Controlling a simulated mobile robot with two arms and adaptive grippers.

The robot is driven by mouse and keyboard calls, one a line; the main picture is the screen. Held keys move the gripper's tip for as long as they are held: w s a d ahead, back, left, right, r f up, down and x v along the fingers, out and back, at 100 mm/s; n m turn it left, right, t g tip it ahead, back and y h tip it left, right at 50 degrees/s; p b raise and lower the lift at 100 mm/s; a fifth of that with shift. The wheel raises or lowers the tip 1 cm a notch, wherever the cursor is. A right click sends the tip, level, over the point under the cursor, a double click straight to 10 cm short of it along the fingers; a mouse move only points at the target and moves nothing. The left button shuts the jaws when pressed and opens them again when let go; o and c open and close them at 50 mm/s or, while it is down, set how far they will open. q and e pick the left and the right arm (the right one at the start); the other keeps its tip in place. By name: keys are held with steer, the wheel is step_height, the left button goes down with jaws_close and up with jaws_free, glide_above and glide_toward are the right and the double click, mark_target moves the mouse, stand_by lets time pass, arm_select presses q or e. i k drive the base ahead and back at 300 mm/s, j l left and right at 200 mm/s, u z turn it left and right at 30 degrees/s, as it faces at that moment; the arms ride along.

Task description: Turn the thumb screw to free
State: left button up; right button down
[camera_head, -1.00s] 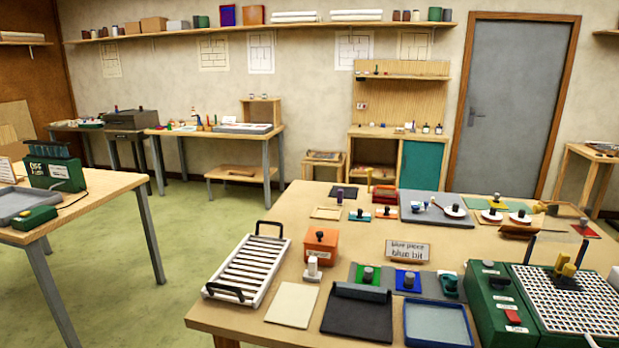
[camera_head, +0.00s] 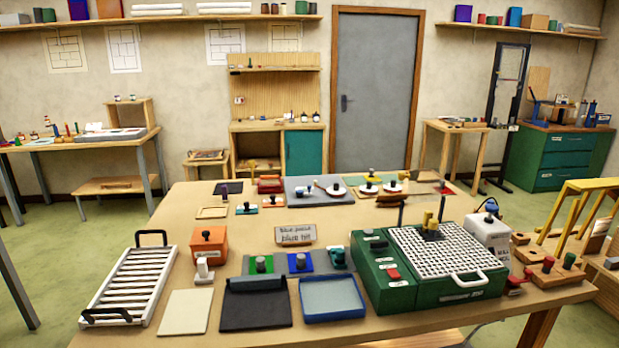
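I cannot make out a thumb screw for certain at this size. On the right of the near table (camera_head: 170,210) stands a green machine (camera_head: 378,293) with a white grid top (camera_head: 450,255) and a white handle at its front. A yellow-topped piece (camera_head: 430,221) on a dark base stands upright on the grid. Right of the machine is a white box (camera_head: 488,232) with a dark top fitting. Wooden blocks with dark and green knobs (camera_head: 548,265) sit at the table's right end. Neither of my grippers is in view.
A white slatted rack (camera_head: 128,285), an orange box (camera_head: 208,246), a black mat (camera_head: 255,308) and a blue tray (camera_head: 331,298) lie on the near table. Green floor is open at left. A yellow wooden rack (camera_head: 590,210) stands at right.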

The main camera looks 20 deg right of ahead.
mark_target(378, 246)
steer(key=z, duration=1.15)
